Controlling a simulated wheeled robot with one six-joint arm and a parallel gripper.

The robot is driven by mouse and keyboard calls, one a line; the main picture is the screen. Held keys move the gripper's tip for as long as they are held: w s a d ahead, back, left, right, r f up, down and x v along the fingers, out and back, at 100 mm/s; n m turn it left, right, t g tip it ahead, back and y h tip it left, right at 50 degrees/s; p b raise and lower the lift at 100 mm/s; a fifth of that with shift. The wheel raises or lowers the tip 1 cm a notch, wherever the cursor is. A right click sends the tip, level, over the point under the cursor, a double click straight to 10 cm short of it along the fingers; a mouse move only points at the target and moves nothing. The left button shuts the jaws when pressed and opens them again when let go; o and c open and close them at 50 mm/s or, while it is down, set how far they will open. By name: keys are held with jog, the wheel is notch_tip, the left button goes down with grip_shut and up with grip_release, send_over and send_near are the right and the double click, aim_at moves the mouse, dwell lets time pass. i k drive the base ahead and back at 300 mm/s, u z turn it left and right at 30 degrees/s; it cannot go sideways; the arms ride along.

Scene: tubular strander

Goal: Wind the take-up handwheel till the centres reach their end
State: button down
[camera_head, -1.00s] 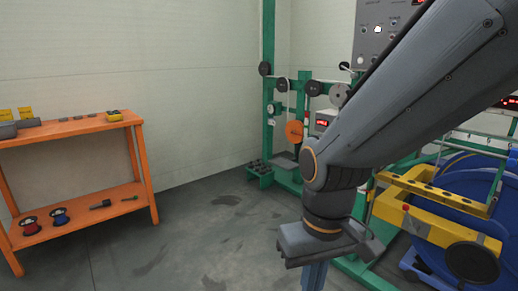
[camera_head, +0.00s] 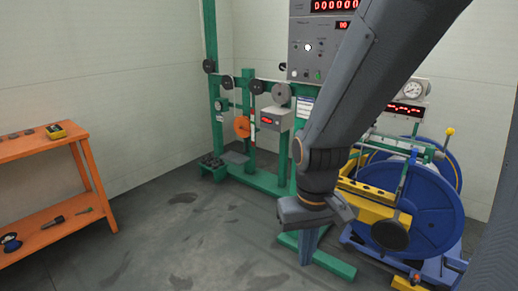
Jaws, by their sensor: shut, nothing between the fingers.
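The take-up stands at the right in the head view, with a large blue reel (camera_head: 432,205) in a yellow frame (camera_head: 368,192). A dark round disc (camera_head: 391,234) sits at the frame's near end and looks like the handwheel; its grip cannot be made out. The centres cannot be told apart at the reel's hub. My gripper (camera_head: 308,258) points down, shut and empty, to the left of the disc and apart from it. My arm hides part of the machine behind it.
An orange bench (camera_head: 75,135) with tools and small spools stands at the left. A green frame with pulleys and an orange wheel (camera_head: 242,127) stands at the back. A grey control panel (camera_head: 315,50) rises behind my arm. The middle floor (camera_head: 190,225) is clear.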

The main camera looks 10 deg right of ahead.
aim_at(390, 235)
jog(key=z, duration=0.85)
jog(key=k, duration=0.6)
jog(key=u, duration=0.8)
jog(key=i, duration=0.95)
jog(key=z, duration=0.55)
